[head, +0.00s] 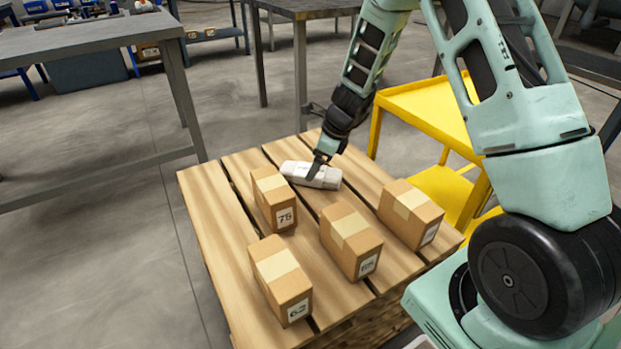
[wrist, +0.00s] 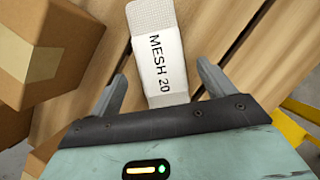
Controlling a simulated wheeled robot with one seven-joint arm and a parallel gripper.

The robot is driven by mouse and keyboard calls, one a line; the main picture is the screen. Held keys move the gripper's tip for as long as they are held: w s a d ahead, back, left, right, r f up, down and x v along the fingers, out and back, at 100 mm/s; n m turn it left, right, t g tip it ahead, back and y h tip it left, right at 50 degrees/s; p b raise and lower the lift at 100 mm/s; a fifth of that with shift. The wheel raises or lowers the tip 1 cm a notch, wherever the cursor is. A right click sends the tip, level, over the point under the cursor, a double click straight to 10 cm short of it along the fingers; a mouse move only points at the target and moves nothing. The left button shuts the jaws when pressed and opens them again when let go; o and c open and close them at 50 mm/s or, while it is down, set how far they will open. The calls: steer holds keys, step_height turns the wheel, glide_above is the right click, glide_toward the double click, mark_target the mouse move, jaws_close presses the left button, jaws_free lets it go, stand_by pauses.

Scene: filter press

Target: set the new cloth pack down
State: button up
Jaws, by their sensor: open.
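The cloth pack (head: 312,175) is a white, flat-looking bundle lying on the wooden pallet (head: 232,212), near its far edge. In the wrist view the pack (wrist: 158,50) shows the print "MESH 20" and lies between my two fingers. My gripper (head: 318,170) is at the pack from above. In the wrist view my gripper (wrist: 162,85) is open, with a visible gap between each finger and the pack's sides. The near end of the pack is hidden by the gripper body.
Several cardboard boxes share the pallet: one marked 75 (head: 273,198) close left of the pack, one (head: 350,240) in front, one (head: 410,213) to the right, one marked 62 (head: 280,280) nearest. A yellow cart (head: 430,105) stands right behind. A grey table (head: 85,45) is at left.

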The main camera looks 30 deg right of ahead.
steer(key=b+x, duration=0.1)
steer(key=x, duration=0.3)
steer(key=shift+w, duration=0.1)
steer(key=shift+r, duration=0.15)
steer(key=c, duration=1.2)
